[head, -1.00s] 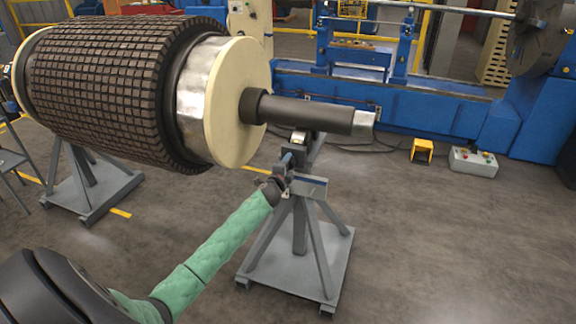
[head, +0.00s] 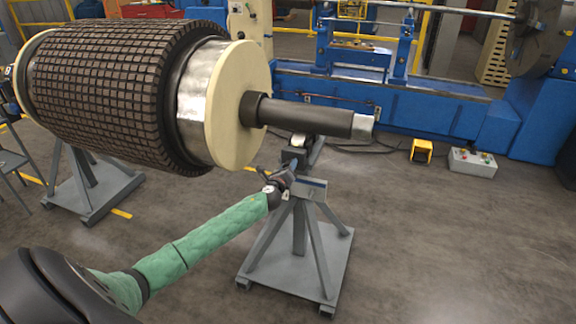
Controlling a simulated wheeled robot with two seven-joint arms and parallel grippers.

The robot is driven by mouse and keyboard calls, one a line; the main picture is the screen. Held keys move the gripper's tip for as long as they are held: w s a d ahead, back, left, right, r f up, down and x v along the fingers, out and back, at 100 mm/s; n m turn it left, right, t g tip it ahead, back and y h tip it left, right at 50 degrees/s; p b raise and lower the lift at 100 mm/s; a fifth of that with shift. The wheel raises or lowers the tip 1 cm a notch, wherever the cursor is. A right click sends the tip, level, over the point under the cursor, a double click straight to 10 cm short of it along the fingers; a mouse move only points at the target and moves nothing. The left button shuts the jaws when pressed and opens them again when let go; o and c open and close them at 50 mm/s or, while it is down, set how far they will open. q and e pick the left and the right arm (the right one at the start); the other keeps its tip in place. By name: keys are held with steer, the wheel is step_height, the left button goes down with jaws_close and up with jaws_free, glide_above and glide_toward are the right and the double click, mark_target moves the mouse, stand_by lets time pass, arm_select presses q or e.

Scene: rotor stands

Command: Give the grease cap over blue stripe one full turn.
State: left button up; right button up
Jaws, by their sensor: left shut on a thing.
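My left gripper (head: 280,183) is at the head of the near grey rotor stand (head: 299,230), below the rotor shaft. It is shut on a small part there, which I take to be the grease cap; the fingers and wrist hide most of it. The blue stripe cannot be made out. My left arm, in a green sleeve, reaches in from the lower left. The rotor (head: 110,90), with a dark studded drum and cream end disc, lies above, its dark shaft (head: 305,117) resting over the stand. My right gripper is not in view.
A second grey stand (head: 88,185) holds the rotor's far end at left. A blue lathe (head: 440,105) runs across the back. A yellow step (head: 421,150) and a control box (head: 473,162) sit on the floor before it. The floor at right is clear.

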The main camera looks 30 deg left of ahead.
arm_select(q)
steer(key=m+p, duration=0.3)
steer(key=m, duration=0.3)
steer(key=shift+d+r, duration=0.1)
steer(key=shift+r, duration=0.05)
steer(key=shift+m+p, duration=0.45)
steer(key=shift+m, duration=0.65)
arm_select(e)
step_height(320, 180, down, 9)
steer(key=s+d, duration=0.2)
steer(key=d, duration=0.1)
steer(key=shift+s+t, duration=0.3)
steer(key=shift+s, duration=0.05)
arm_select(q)
steer(key=o, duration=1)
steer(key=shift+s+d+f, duration=0.15)
steer(key=shift+s+f, duration=0.05)
steer(key=shift+s, duration=0.2)
steer(key=shift+b+v, duration=1.2)
steer(key=shift+v, duration=2.25)
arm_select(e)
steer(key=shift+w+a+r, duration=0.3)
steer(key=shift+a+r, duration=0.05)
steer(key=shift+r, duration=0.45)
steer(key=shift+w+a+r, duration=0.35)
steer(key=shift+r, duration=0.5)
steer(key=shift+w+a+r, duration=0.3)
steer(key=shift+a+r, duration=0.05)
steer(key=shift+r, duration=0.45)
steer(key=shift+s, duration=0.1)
